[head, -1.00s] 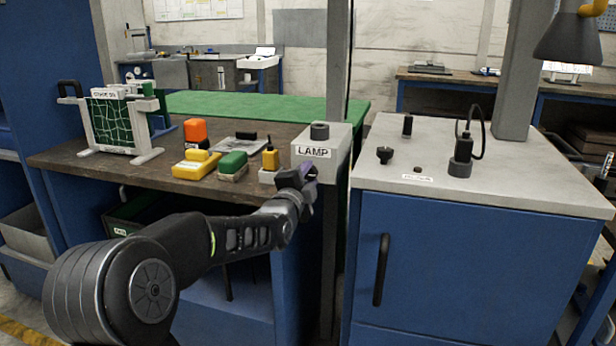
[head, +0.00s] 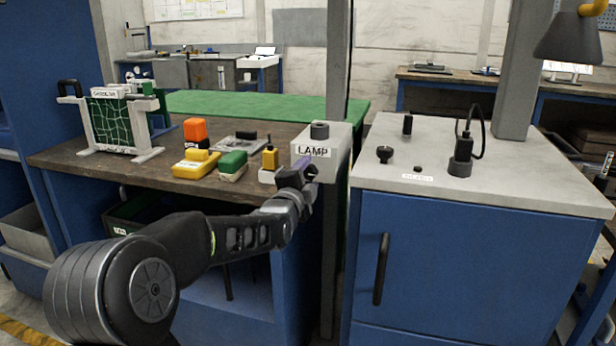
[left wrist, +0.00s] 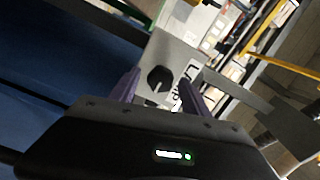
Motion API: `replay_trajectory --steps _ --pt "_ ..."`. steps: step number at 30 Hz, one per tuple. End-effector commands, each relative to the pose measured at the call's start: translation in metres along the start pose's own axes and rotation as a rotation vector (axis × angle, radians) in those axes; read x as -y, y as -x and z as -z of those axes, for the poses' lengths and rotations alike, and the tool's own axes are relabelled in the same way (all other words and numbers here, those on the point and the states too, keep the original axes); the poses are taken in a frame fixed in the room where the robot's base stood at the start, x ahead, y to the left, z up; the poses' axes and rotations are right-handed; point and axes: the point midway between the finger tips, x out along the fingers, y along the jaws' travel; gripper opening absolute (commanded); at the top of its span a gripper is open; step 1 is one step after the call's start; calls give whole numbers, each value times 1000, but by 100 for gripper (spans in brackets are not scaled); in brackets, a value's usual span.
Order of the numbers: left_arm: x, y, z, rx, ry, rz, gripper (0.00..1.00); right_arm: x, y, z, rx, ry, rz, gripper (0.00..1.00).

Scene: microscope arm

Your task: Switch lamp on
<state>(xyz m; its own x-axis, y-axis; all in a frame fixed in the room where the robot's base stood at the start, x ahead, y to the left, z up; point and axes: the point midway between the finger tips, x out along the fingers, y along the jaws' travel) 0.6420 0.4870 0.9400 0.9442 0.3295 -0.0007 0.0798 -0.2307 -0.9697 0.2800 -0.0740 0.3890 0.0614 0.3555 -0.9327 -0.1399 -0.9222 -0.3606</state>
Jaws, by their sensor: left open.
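The lamp box (head: 338,158) is a light grey box with a "LAMP" label, at the right end of the brown workbench in the head view. A dark round knob (head: 320,131) sits on its top. In the left wrist view the dark knob (left wrist: 160,79) with a light pointer mark lies on the grey box (left wrist: 172,50), beyond and between the fingers. My left gripper (head: 312,172) is just in front of the box's label face in the head view. In the left wrist view its purple fingers (left wrist: 157,88) are open with nothing held. My right gripper is out of view.
A yellow-knobbed device (head: 270,158), a green block (head: 232,162) and a yellow and orange block (head: 196,150) stand left of the lamp box. A thin grey post (head: 338,60) rises behind it. A grey-topped blue cabinet (head: 460,270) stands to the right.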

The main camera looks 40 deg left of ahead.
Motion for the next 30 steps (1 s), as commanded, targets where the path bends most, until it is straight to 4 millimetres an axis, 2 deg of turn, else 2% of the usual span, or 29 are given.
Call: replay_trajectory --steps 4,8,19,23,30 --pt "0 3 0 0 1 0 55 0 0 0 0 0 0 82" --pt "1 15 0 0 2 0 55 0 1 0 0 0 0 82" --pt "1 71 0 0 2 1 55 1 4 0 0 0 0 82" --pt "0 78 0 0 0 1 55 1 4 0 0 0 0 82" --pt "0 78 0 0 0 0 55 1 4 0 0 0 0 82"
